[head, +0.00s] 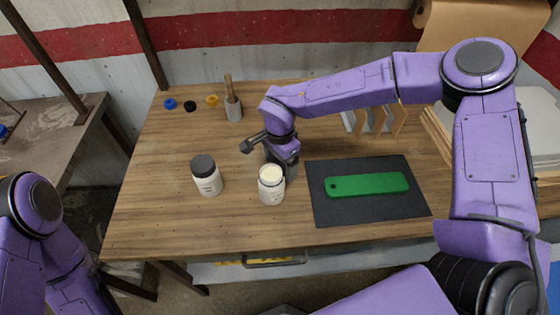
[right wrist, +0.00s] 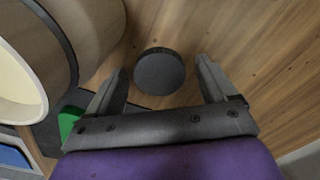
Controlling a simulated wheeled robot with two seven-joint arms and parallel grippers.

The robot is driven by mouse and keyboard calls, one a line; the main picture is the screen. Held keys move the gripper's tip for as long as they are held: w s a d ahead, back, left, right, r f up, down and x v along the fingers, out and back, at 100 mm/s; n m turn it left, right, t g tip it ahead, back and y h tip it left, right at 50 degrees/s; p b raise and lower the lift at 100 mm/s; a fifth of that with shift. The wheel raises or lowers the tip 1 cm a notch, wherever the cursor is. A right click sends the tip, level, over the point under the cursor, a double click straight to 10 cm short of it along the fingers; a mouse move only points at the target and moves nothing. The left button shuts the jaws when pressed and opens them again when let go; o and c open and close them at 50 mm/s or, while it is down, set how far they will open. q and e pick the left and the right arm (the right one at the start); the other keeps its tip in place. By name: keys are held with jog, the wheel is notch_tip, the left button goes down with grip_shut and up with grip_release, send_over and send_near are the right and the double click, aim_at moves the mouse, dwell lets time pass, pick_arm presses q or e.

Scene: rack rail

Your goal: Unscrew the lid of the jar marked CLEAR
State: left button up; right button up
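An open jar (head: 271,191) with pale cream contents stands upright near the front middle of the table. Its mouth also shows at the left of the right wrist view (right wrist: 22,85). A second white jar (head: 207,181) with a dark lid (head: 203,165) on stands to its left. The jars' labels are too small to read. My right gripper (head: 268,153) is just behind the open jar, fingers apart and empty. A loose dark round lid (right wrist: 160,72) shows between its fingertips, seemingly on the table, touching neither finger. My left gripper is out of view.
A green bar (head: 366,184) lies on a dark mat (head: 330,212) at the right. Blue (head: 169,104), black (head: 190,106) and yellow (head: 212,101) small items and a brush holder (head: 233,108) stand at the back left. The table's left front is clear.

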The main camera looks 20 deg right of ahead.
aim_at(280, 166)
jog(key=shift+r, duration=0.1)
notch_tip(280, 166, up, 12)
jog(key=shift+b, duration=0.45)
jog(key=shift+s, duration=0.1)
